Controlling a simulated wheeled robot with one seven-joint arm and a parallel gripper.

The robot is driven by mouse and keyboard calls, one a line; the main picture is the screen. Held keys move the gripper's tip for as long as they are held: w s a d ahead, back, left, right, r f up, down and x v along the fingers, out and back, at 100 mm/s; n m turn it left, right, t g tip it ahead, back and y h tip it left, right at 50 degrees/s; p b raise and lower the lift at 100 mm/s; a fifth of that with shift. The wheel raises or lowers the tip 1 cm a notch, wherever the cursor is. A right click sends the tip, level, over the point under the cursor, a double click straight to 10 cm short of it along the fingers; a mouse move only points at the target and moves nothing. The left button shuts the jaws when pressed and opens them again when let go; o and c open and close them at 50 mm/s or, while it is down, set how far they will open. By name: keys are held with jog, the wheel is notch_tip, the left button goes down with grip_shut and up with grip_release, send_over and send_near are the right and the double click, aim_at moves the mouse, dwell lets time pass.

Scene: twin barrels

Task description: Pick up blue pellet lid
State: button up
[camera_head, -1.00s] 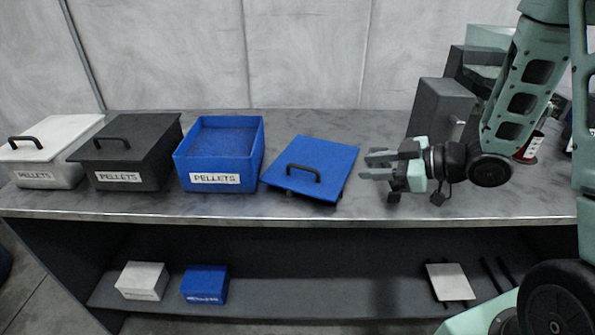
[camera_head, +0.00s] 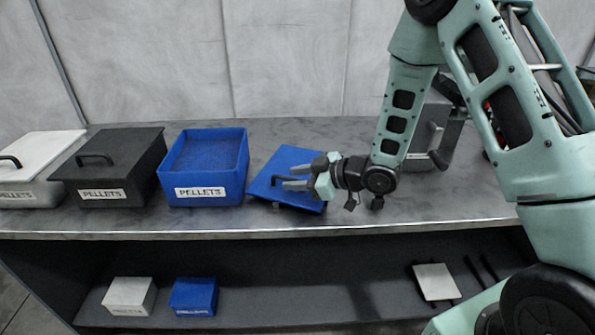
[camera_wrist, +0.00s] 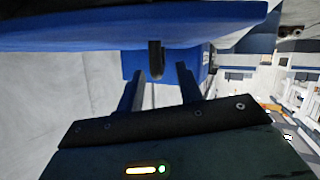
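The blue box (camera_wrist: 135,64) shows beyond.
A black lidded pellets box (camera_head: 110,170) and a white lidded one (camera_head: 35,180) stand further left. A dark grey box (camera_head: 440,130) stands behind my arm. Small white (camera_head: 130,295) and blue (camera_head: 193,296) boxes are on the lower shelf. The bench's front strip is clear.

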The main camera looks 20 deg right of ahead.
jog(key=shift+w+a+f, duration=0.3)
jog(key=shift+w+a, duration=0.15)
jog(key=shift+w, duration=0.05)
grip_shut()
jog(key=shift+r, duration=0.1)
